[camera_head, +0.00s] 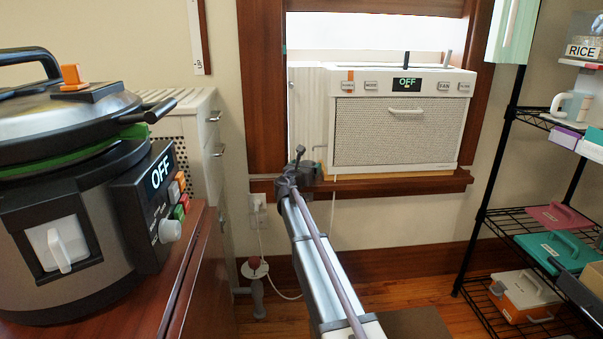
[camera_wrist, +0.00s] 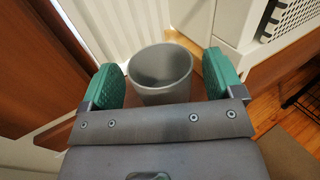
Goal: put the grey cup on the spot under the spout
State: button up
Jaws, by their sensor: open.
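The grey cup (camera_wrist: 160,88) shows in the wrist view, upright, empty inside as far as I see, with its mouth towards the camera. My gripper (camera_wrist: 164,72) is open, with one green-padded finger on each side of the cup. Narrow gaps seem to show between pads and cup; I cannot tell if either touches. In the head view my gripper (camera_head: 302,170) is at the left end of the wooden windowsill, and I cannot make out the cup there. I cannot clearly identify the spout or the spot under it.
A white window unit (camera_head: 402,118) reading OFF stands on the windowsill (camera_head: 400,188), right of my gripper. A pressure cooker (camera_head: 75,190) stands on the brown counter at left. A black wire shelf (camera_head: 530,228) with several boxes is at right.

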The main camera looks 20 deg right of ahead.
jog(key=shift+d, duration=0.1)
jog(key=c, duration=1)
jog(key=shift+s+d, duration=0.65)
jog(key=shift+s, duration=0.25)
jog(key=o, duration=1)
jog(key=v, duration=1)
jog(key=shift+s+a, duration=0.25)
